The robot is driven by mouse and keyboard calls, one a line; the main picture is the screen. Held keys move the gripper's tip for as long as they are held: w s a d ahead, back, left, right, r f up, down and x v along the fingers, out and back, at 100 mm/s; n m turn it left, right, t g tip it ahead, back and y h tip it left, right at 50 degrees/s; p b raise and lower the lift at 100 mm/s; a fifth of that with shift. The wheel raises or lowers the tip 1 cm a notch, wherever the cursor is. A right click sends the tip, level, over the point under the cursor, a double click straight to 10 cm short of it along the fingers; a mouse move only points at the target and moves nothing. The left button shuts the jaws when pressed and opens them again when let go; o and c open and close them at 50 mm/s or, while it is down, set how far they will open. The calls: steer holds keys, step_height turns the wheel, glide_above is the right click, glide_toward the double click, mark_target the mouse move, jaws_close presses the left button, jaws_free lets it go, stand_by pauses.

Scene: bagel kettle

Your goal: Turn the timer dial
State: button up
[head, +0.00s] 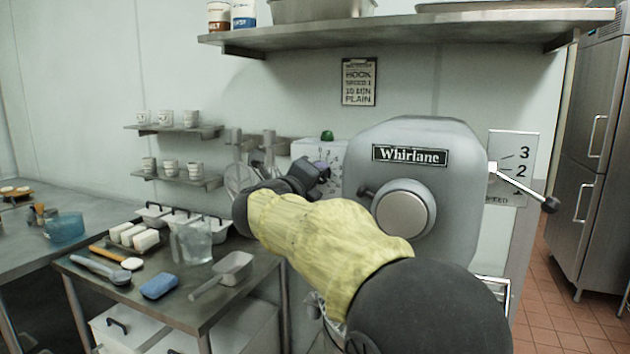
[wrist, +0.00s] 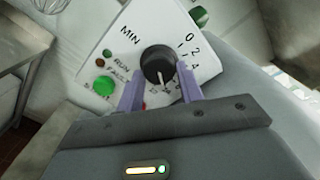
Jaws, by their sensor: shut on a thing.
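The timer dial (wrist: 157,60) is a round black knob on a white panel (wrist: 127,60) marked MIN, with numbers around the knob. A pale pointer mark shows on the knob's lower side, towards my gripper. My gripper (wrist: 159,82) is shut on the dial, with one purple finger on each side of it. In the head view my gripper (head: 320,172) is in front of the white panel (head: 306,149), left of the grey Whirlane mixer (head: 420,150). My gripper hides the dial there.
The panel has a green button (wrist: 104,85) and small lamps by RUN and FAULT. A sign (head: 359,82) on the wall reads HOOK, SPEED 1, 10 MIN, PLAIN. A speed lever (head: 525,189) sticks out right of the mixer. A crowded steel table (head: 215,312) stands at left.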

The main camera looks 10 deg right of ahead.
steer(key=shift+f, duration=0.1)
steer(key=o, duration=1)
steer(key=shift+d, duration=0.1)
steer(key=b+v, duration=0.1)
steer(key=v, duration=1.6)
steer(key=shift+s, duration=0.1)
